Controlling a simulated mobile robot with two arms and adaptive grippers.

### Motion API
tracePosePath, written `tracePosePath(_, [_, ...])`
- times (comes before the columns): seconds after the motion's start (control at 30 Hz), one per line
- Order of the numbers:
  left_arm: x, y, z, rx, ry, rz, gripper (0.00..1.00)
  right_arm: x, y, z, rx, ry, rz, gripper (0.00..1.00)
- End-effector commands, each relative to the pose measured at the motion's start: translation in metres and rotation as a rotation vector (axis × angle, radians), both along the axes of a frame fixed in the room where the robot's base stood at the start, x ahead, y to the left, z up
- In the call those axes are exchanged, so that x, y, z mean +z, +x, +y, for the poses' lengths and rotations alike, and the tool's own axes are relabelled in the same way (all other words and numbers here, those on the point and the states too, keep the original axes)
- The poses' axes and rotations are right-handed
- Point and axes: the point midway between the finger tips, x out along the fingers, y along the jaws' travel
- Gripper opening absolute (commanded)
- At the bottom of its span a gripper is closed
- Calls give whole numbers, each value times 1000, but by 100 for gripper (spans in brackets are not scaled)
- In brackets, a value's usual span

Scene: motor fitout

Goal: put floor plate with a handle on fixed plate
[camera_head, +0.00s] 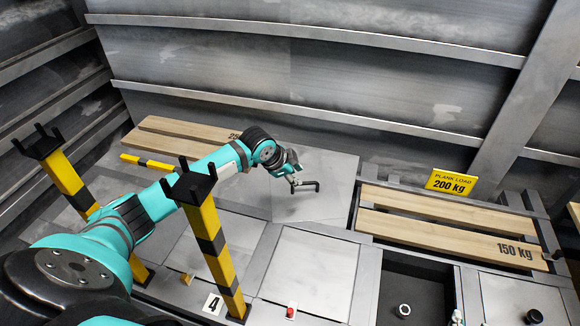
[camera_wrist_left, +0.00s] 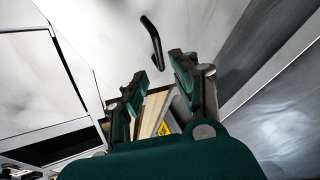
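A light grey square floor plate (camera_head: 330,168) lies near the back wall, with a dark bent handle (camera_head: 309,186) showing above it. My left gripper (camera_head: 294,181) reaches over this plate and is close to the handle. In the left wrist view the fingers of my left gripper (camera_wrist_left: 160,75) stand apart, and the dark handle (camera_wrist_left: 151,38) shows just beyond the fingertips, not clamped. I cannot tell which of the grey plates is the fixed plate. My right gripper is not in view.
Wooden planks (camera_head: 450,228) lie at the right by a yellow load sign (camera_head: 451,182); more planks (camera_head: 180,135) lie behind my arm. Black-and-yellow posts (camera_head: 209,240) stand close to my left arm. A dark open recess (camera_head: 410,285) is at front right. A metal wall (camera_head: 300,70) closes the back.

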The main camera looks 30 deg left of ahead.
Motion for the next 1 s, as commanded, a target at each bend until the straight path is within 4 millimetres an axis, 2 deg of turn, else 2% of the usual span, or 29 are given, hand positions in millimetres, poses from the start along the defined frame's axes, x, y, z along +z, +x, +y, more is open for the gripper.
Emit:
tracePosePath(0.3, [17, -9, 3, 1, 0, 2, 29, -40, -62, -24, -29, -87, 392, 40])
tracePosePath(0.6, [25, -15, 4, 1, 0, 1, 29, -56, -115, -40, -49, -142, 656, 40])
tracePosePath(0.8, [25, -16, 5, 1, 0, 1, 29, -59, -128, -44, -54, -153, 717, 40])
tracePosePath(1.0, [25, -17, 5, 1, 0, 1, 29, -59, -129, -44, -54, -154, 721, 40])
